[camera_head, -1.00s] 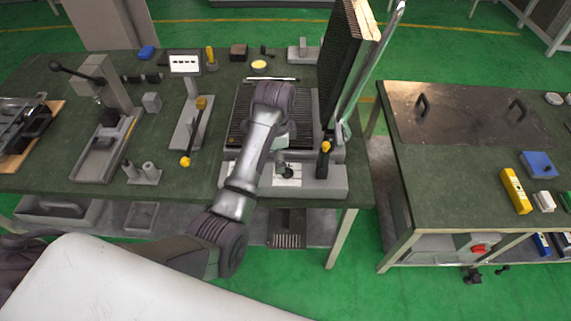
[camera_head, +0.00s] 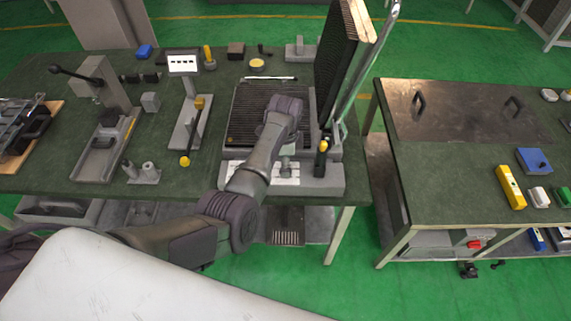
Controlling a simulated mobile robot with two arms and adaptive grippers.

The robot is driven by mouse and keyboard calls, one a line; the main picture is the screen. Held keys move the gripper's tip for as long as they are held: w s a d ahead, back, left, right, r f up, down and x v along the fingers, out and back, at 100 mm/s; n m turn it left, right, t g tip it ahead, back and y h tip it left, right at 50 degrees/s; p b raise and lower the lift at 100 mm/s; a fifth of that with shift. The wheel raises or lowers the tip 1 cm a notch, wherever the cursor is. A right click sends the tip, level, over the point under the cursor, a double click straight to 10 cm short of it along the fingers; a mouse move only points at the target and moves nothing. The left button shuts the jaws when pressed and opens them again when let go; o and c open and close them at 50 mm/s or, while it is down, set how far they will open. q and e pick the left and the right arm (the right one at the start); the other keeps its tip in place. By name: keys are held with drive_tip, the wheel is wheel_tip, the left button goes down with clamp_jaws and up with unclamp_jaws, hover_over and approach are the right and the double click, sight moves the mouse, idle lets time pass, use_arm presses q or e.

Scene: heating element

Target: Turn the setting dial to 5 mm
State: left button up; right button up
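The heating press, a grey machine with a ribbed lower plate (camera_head: 248,118) and a raised ribbed upper plate (camera_head: 338,60), stands at the right end of the left table. A white label panel (camera_head: 238,171) lies on its front ledge. My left arm comes in from the lower left and reaches over this ledge. A small grey part (camera_head: 286,166) shows just right of my arm, above the panel; I cannot tell whether it is the setting dial or part of my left gripper. The gripper's fingers are not clear behind the wrist. My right gripper is out of view.
A yellow-tipped lever (camera_head: 321,157) rises at the right end of the press's front ledge. Another yellow-knobbed lever tool (camera_head: 190,140) stands to the left. A second table (camera_head: 450,180) stands to the right across a gap.

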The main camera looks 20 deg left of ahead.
use_arm(q)
drive_tip(key=shift+f, duration=1.05)
drive_tip(key=c, duration=1.1)
drive_tip(key=shift+c, duration=0.2)
